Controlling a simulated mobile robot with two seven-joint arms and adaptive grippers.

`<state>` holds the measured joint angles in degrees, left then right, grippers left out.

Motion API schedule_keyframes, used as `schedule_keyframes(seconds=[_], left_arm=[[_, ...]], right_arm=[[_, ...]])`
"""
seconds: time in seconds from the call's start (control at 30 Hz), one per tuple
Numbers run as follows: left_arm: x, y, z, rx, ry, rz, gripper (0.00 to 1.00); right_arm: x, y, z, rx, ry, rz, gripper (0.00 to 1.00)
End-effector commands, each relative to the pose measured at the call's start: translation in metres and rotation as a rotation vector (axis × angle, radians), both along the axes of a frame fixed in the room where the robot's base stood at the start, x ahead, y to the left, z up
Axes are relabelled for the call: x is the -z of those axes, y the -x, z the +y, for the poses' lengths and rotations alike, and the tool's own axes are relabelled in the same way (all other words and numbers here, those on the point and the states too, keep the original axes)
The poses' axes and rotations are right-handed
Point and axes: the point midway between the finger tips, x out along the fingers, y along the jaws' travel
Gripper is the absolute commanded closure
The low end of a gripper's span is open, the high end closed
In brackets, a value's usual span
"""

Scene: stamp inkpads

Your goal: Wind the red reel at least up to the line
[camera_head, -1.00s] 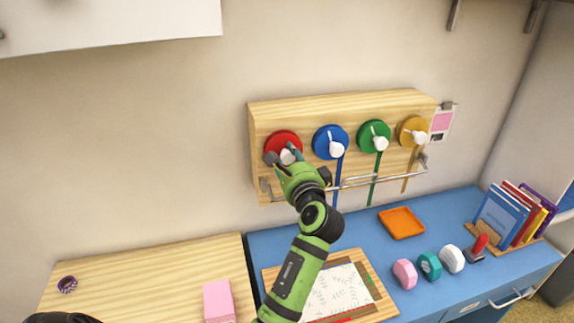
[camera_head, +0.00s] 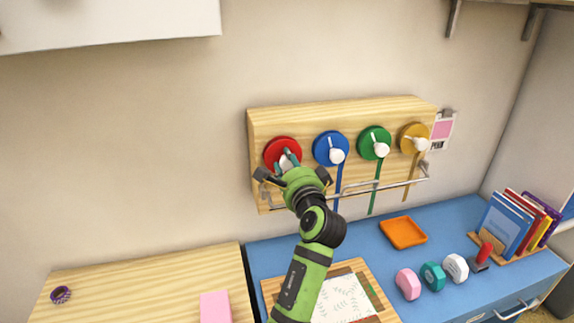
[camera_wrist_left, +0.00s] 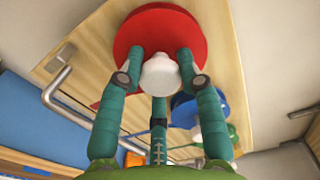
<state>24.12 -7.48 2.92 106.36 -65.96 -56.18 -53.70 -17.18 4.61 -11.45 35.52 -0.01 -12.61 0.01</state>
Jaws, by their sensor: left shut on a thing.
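The red reel (camera_head: 283,151) is a round disc at the left end of a wooden wall board (camera_head: 300,115). In the left wrist view the red reel (camera_wrist_left: 150,30) fills the upper middle, with its white knob (camera_wrist_left: 160,76) between my fingers. My left gripper (camera_head: 287,160) is shut on this knob, with teal fingers on either side of it; it also shows in the left wrist view (camera_wrist_left: 157,68). In the left wrist view a bit of red strap shows left of the fingers. The line is not clearly visible. My right gripper is not in view.
Blue (camera_head: 330,147), green (camera_head: 373,142) and yellow (camera_head: 413,137) reels with hanging straps sit to the right on the board. A metal rail (camera_head: 385,182) runs in front of its lower edge. The blue desk (camera_head: 450,215) below holds an orange tray (camera_head: 402,232) and stamps.

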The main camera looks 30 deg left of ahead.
Motion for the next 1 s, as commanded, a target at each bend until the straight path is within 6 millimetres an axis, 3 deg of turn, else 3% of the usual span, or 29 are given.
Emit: schedule_keyframes(seconds=[0.07,0.1,0.13,0.17,0.57,1.0], left_arm=[[-0.002,-0.002,-0.003,0.01,-0.003,-0.005,0.97],[-0.003,-0.002,-0.003,0.01,-0.003,-0.005,0.6],[-0.003,-0.002,-0.003,0.01,-0.004,-0.006,0.48],[-0.003,-0.002,-0.003,0.01,-0.004,-0.006,0.43],[-0.008,-0.001,-0.001,0.003,-0.005,-0.005,0.43],[-0.086,-0.002,-0.003,0.005,-0.005,-0.008,0.43]], right_arm=[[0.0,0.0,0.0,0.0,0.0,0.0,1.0],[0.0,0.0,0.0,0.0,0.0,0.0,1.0],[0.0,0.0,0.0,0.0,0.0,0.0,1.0],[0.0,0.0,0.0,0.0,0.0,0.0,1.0],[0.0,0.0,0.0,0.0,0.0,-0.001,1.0],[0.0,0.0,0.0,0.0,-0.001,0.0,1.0]])
